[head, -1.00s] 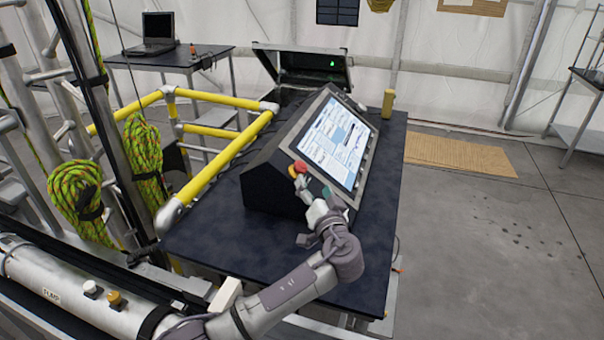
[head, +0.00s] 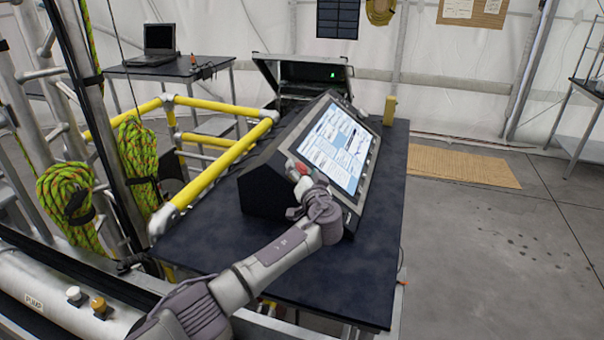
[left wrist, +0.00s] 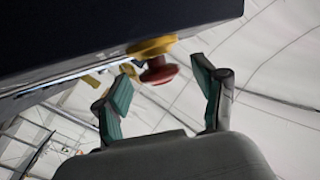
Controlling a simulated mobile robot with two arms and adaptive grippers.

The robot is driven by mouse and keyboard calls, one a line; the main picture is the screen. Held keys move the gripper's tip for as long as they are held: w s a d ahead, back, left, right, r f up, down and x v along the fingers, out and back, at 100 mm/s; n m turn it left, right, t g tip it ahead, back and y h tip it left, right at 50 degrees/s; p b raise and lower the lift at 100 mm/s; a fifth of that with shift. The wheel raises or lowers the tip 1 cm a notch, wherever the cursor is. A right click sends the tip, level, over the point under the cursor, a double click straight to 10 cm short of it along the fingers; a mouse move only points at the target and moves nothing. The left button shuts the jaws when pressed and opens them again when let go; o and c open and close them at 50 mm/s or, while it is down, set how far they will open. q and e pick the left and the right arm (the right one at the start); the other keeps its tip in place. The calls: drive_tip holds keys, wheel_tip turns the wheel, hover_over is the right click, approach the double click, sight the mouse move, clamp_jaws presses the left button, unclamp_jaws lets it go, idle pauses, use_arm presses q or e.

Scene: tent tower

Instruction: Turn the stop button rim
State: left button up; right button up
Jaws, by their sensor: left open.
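The stop button (head: 300,167) is a red knob at the lower left corner of the sloped console (head: 263,187). My arm partly covers it in the head view. In the left wrist view the red stop button (left wrist: 160,73) sits on a yellow base. My left gripper (left wrist: 165,100) is open, with its two green-padded fingers on either side of the button. The fingers are hidden behind my arm in the head view. My right gripper is not in view.
The console stands on a dark table (head: 372,265) with a lit screen (head: 338,145). A yellow railing (head: 215,170) runs along its left side. A small yellow object (head: 389,110) stands at the table's far edge. Green ropes (head: 70,200) hang at the left.

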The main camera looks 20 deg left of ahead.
use_arm(q)
drive_tip(key=shift+w+a, duration=0.35)
drive_tip(key=shift+w, duration=0.3)
